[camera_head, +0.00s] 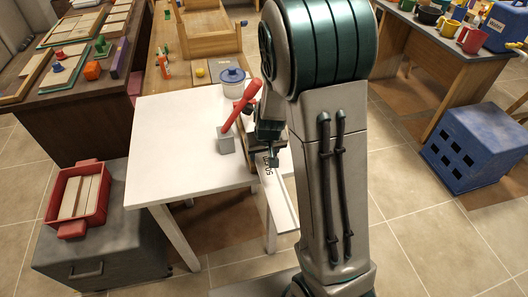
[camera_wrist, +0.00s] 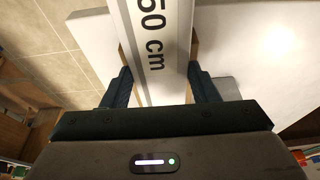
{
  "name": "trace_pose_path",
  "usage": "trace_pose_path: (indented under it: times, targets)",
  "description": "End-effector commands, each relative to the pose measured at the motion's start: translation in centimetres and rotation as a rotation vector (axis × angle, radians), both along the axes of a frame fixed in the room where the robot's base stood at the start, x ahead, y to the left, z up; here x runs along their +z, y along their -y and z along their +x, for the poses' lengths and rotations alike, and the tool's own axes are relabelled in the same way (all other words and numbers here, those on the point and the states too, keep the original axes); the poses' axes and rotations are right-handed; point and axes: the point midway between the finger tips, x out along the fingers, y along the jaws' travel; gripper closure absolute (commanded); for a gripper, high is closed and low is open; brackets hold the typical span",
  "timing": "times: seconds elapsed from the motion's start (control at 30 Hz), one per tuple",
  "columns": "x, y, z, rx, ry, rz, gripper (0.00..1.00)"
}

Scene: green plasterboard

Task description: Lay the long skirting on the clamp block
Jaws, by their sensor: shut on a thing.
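The long skirting is a white strip marked "50 cm" (camera_head: 284,210). It passes between my fingers and reaches past the white table's right edge toward the front. In the wrist view the skirting (camera_wrist: 158,30) runs away from me between both fingers. My gripper (camera_head: 271,158) is shut on it near that edge; it also shows in the wrist view (camera_wrist: 159,82). A small grey block with a slanted red handle (camera_head: 226,140), apparently the clamp block, stands on the table just left of my gripper. My arm hides part of the skirting, so I cannot tell what it rests on.
The white table (camera_head: 170,140) has clear room at left. A lidded pot (camera_head: 232,83) stands behind the red handle. A red tray (camera_head: 79,195) with pale strips sits on a grey cabinet at left. A blue crate (camera_head: 480,148) stands on the floor at right.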

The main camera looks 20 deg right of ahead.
Motion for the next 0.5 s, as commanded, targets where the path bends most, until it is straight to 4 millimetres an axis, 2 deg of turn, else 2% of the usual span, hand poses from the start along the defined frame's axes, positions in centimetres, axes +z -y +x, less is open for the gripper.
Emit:
trace_pose_path:
  times: [0.4, 0.43, 0.5]
  targets:
    - [-0.86, 0.00, 0.05, 0.000, 0.002, 0.000, 0.84]
    - [-0.83, 0.00, 0.05, 0.000, 0.002, 0.000, 0.43]
    - [-0.76, 0.00, 0.04, 0.000, 0.001, 0.000, 0.24]
